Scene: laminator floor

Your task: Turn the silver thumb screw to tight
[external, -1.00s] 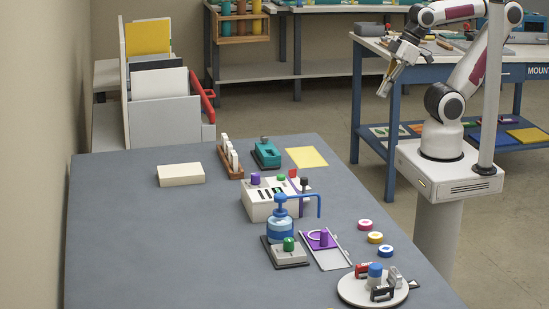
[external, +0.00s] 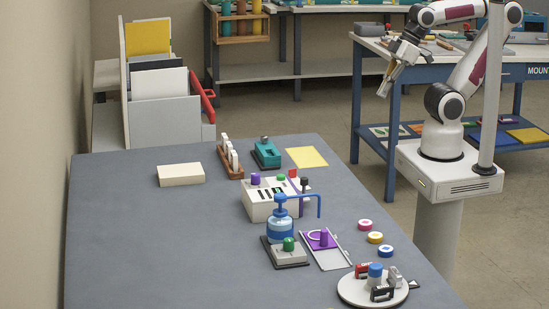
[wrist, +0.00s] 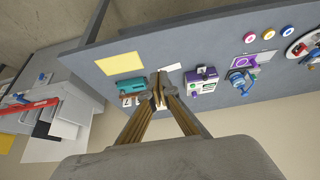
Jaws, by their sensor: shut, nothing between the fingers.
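A teal device (external: 266,155) stands at the far side of the grey table, with a small greyish knob (external: 264,139) on its top. This knob may be the silver thumb screw, but it is too small to tell or to read its setting. The teal device also shows in the wrist view (wrist: 128,87), left of my fingers. My gripper (external: 383,91) is shut and empty, high in the air right of the table and apart from everything on it. In the wrist view my closed fingers (wrist: 158,91) point toward the table.
A wooden rack (external: 231,163) with white pieces stands just left of the teal device, and a yellow sheet (external: 306,157) lies right of it. A white box with knobs (external: 267,209), a blue pump bottle (external: 280,230) and a round white turntable (external: 352,292) stand nearer. The table's left front is clear.

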